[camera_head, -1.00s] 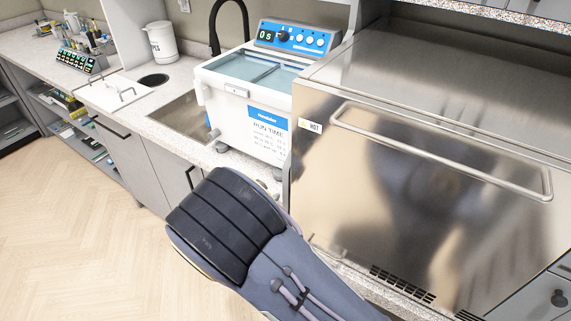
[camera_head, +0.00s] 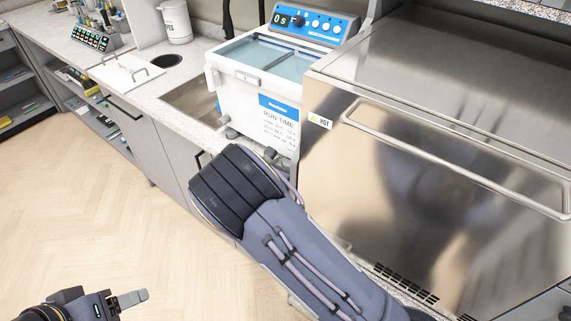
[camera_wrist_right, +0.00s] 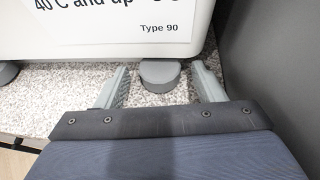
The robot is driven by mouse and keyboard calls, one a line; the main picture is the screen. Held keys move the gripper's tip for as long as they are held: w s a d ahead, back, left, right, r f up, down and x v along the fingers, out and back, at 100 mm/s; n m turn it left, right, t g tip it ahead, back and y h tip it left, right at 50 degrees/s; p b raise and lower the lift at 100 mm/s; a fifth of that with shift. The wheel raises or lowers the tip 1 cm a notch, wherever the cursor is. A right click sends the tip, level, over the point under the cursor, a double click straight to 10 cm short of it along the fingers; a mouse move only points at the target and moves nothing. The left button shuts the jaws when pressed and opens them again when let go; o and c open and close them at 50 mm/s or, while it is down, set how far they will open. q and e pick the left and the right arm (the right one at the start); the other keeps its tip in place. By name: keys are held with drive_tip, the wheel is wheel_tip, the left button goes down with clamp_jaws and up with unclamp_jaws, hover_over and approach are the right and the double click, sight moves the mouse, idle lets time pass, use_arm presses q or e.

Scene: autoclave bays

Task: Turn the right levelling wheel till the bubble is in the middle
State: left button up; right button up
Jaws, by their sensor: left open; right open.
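The white water bath (camera_head: 240,106) stands on the counter left of the steel autoclave. In the right wrist view, a round grey levelling wheel (camera_wrist_right: 160,74) sits under the bath's front edge. My right gripper (camera_wrist_right: 160,70) is open, with one finger on each side of the wheel and small gaps visible. In the head view my right forearm hides most of this spot. A small plate (camera_head: 247,78) is on the bath's front rim; I cannot make out a bubble. My left gripper (camera_head: 132,299) is at the bottom left, over the floor, empty and open.
The steel autoclave (camera_head: 440,150) with its bar handle and HOT label stands close on the right. Another grey foot (camera_wrist_right: 8,72) is left of the wheel. A sink (camera_head: 192,102) and counter lie to the left. The floor at left is clear.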

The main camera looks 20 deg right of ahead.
drive_tip(key=c, duration=0.9)
drive_tip(key=shift+w+r+m+g+h+p, duration=0.2)
drive_tip(key=shift+m+g+h+p, duration=0.2)
drive_tip(key=shift+m+h+p, duration=0.2)
drive_tip(key=shift+c, duration=0.3)
drive_tip(key=shift+w+a+f+m+g+h, duration=0.1)
drive_tip(key=shift+f+m+g+h, duration=0.1)
drive_tip(key=shift+m+g+h, duration=0.55)
drive_tip(key=o, duration=1)
drive_tip(key=shift+y, duration=0.25)
drive_tip(key=shift+c, duration=0.2)
drive_tip(key=shift+a, duration=0.1)
drive_tip(key=b+v, duration=0.2)
drive_tip(key=v, duration=0.5)
drive_tip(key=shift+a+r, duration=0.2)
drive_tip(key=shift+a, duration=0.1)
